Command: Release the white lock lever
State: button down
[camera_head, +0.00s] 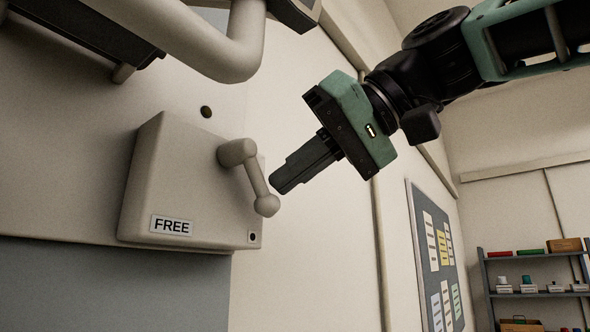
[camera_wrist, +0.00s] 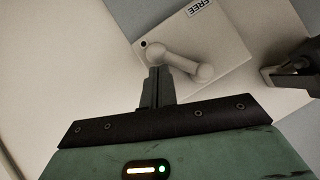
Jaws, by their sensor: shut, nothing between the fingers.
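The white lock lever (camera_head: 262,187) is mounted on a box (camera_head: 172,172) on the wall. It slants down and right from its round pivot to a ball end in the head view. The box carries a label reading FREE (camera_head: 171,225). My gripper (camera_head: 273,187) is shut and empty, its fingertips pointing at the lever from the right.
A thick pale pipe or handle (camera_head: 215,50) curves above the box. A dark hole (camera_head: 206,112) is in the wall above it. A notice board (camera_head: 437,255) hangs to the right, and shelves (camera_head: 535,285) with small items stand further back.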

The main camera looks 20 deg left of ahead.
aim_at(275, 196)
jog(key=shift+f+m+b, duration=0.25)
jog(key=shift+m+b, duration=0.05)
jog(key=shift+b, duration=0.05)
jog(key=f+m+g+y+b, duration=0.1)
jog(key=b, duration=0.1)
jog(key=s+f+m+g+y+b, duration=0.1)
jog(key=b, duration=0.1)
jog(key=shift+a+f+m+g+b, duration=0.2)
jog(key=shift+m+g+b, duration=0.1)
jog(key=shift+b, duration=0.1)
jog(key=s+m+g+y+b, duration=0.1)
jog(key=b, duration=0.2)
jog(key=s+a+f+m+g+y+b, duration=0.1)
jog(key=m+b, duration=0.1)
jog(key=b, duration=0.1)
jog(key=shift+f, duration=0.15)
jog(key=shift+r+p, duration=0.3)
jog(key=shift+r, duration=0.1)
jog(key=shift+w, duration=0.1)
